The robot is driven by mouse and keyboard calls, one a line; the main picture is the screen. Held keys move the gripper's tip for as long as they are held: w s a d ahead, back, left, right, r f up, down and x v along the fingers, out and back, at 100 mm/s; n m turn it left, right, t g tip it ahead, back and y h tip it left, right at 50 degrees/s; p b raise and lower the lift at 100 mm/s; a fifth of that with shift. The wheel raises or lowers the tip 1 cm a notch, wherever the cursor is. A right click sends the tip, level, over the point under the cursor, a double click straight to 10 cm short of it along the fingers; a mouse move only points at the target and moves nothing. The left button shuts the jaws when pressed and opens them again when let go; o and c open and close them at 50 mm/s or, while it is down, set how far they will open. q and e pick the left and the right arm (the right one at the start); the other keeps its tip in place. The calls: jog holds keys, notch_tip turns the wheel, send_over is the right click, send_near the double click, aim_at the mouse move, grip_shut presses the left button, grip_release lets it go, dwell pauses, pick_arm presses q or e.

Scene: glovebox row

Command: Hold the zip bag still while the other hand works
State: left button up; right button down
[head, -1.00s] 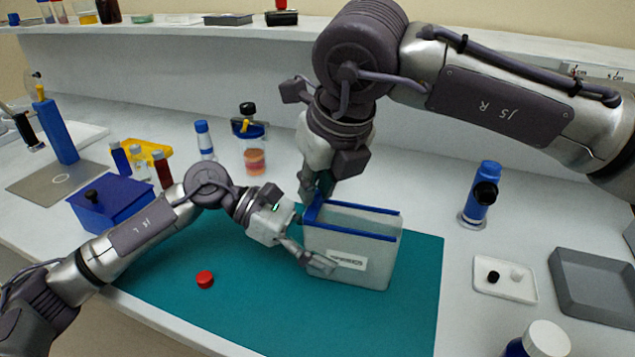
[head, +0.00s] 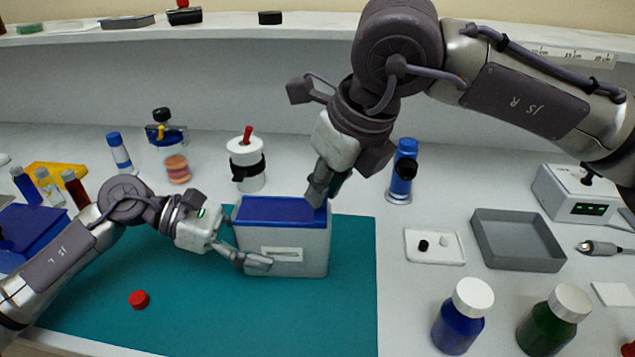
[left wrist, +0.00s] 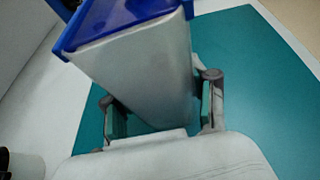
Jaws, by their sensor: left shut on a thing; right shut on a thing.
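The zip bag (head: 285,250), pale with a blue top (head: 275,210) and a white label, stands upright on the teal mat (head: 190,310). My left gripper (head: 250,258) is shut on the bag's lower left side. In the left wrist view the bag (left wrist: 150,75) sits between the two fingers of my left gripper (left wrist: 160,105). My right gripper (head: 318,192) reaches down from above and is shut at the right end of the blue top. Its fingertips are partly hidden, so the exact part held is unclear. Blue spans the bag's whole top.
A red cap (head: 138,299) lies on the mat left of the bag. A white jar (head: 246,165) and a blue-topped device (head: 402,170) stand behind. A white dish (head: 434,246), grey tray (head: 517,240) and blue bottle (head: 462,317) stand to the right.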

pick_arm(q)
jog(key=shift+a+f, duration=0.1)
pick_arm(e)
jog(key=c, duration=1.1)
grip_release()
jog(key=shift+d, duration=0.1)
jog(key=shift+o, duration=0.2)
jog(key=shift+r, duration=0.1)
jog(key=v, duration=1.2)
pick_arm(q)
jog(key=o, duration=1.5)
jog(key=shift+o, duration=0.5)
